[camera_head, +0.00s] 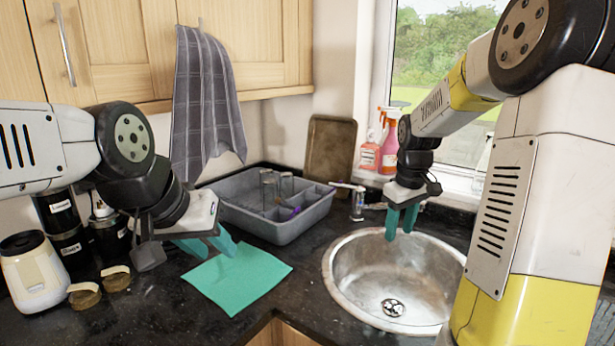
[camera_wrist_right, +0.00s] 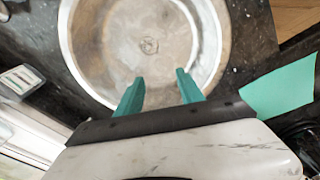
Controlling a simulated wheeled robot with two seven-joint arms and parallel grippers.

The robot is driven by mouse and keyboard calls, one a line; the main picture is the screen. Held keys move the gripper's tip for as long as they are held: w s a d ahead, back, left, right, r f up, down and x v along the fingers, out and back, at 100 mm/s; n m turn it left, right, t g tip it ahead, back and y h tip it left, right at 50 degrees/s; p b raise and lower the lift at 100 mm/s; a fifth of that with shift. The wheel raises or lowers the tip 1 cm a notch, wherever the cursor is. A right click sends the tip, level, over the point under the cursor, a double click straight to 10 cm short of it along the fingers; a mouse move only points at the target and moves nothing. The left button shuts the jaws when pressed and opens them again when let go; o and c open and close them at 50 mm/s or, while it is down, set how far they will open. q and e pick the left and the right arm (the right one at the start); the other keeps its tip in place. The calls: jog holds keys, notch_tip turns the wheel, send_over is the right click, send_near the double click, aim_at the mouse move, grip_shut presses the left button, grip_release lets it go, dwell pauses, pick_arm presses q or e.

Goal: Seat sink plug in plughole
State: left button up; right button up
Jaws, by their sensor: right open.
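The round steel sink (camera_head: 345,262) is set in the dark worktop, and it also shows in the right wrist view (camera_wrist_right: 75,50). I cannot make out a separate sink plug in either view. My right gripper (camera_head: 400,235) is open and empty above the far side of the sink, fingers pointing down; its two fingers also show in the right wrist view (camera_wrist_right: 160,77). My left gripper (camera_head: 219,252) is open, with nothing visible between its fingers, near the green cloth.
A green cloth (camera_head: 238,282) lies flat left of the sink. Spray bottles (camera_head: 389,140) stand by the window. A cream jar (camera_head: 35,275) and dark canisters (camera_head: 62,225) are at the left.

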jog(key=s+a+r+m+t+y, duration=0.1)
jog(key=s+a+r, duration=0.3)
jog(key=s, duration=0.6)
jog(key=s+a+r+m+t+y, duration=0.1)
jog(key=s+a+r+m+t, duration=0.2)
jog(key=s, duration=0.7)
jog(key=shift+s+a+r+m+t, duration=0.25)
jog(key=shift+a+r+m+t, duration=0.2)
jog(key=shift+a+r, duration=0.95)
jog(key=shift+a+f, duration=0.1)
